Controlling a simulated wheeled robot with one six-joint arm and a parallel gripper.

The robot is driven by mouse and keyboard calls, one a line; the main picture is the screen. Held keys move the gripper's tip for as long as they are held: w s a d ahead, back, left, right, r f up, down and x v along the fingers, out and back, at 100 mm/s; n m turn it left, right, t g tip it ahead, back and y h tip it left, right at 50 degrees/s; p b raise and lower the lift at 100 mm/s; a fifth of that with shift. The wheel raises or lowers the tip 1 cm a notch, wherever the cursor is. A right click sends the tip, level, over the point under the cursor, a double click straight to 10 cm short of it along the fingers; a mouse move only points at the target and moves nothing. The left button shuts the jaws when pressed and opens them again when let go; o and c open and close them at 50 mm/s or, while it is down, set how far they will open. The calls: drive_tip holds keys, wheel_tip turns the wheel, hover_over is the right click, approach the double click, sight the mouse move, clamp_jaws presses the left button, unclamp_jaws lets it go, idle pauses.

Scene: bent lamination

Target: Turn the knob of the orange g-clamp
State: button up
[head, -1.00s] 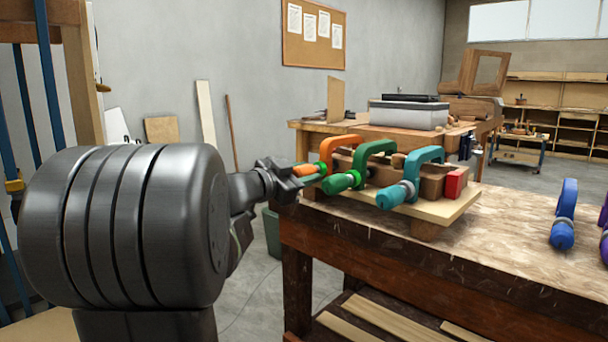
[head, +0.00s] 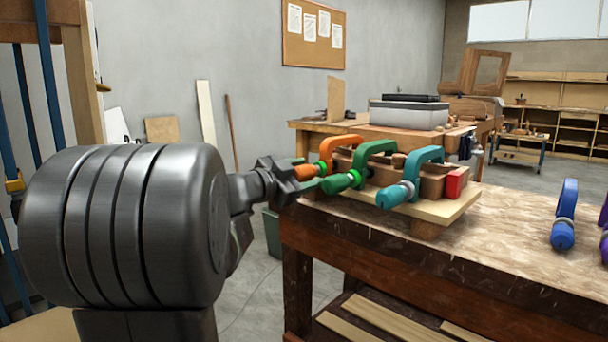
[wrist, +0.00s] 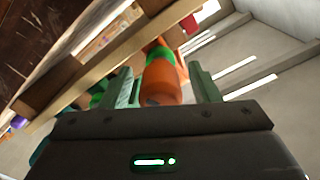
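The orange g-clamp (head: 336,143) is the farthest of three clamps in a row on the wooden work. Its orange knob (head: 305,172) points left toward my gripper (head: 298,178). In the wrist view the orange knob (wrist: 161,85) lies between the two greenish fingers of my gripper (wrist: 161,88), with a narrow gap showing on each side. The gripper looks open around the knob, not closed on it. A green collar (wrist: 157,55) sits beyond the knob. In the head view my gripper partly hides the knob's end.
The green clamp (head: 376,149) with its green knob (head: 336,183) stands close beside the orange one. The teal clamp (head: 424,157) is nearer. Open floor lies left of the bench.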

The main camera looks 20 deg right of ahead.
drive_tip(key=shift+a, duration=0.1)
drive_tip(key=p+v, duration=0.1)
drive_tip(key=v, duration=1.2)
drive_tip(key=shift+a+p, duration=0.3)
drive_tip(key=shift+p, duration=0.05)
drive_tip(key=shift+d, duration=0.1)
drive_tip(key=b+x, duration=0.1)
drive_tip(key=x, duration=1.2)
drive_tip(key=shift+d+b, duration=0.35)
drive_tip(key=shift+a, duration=0.1)
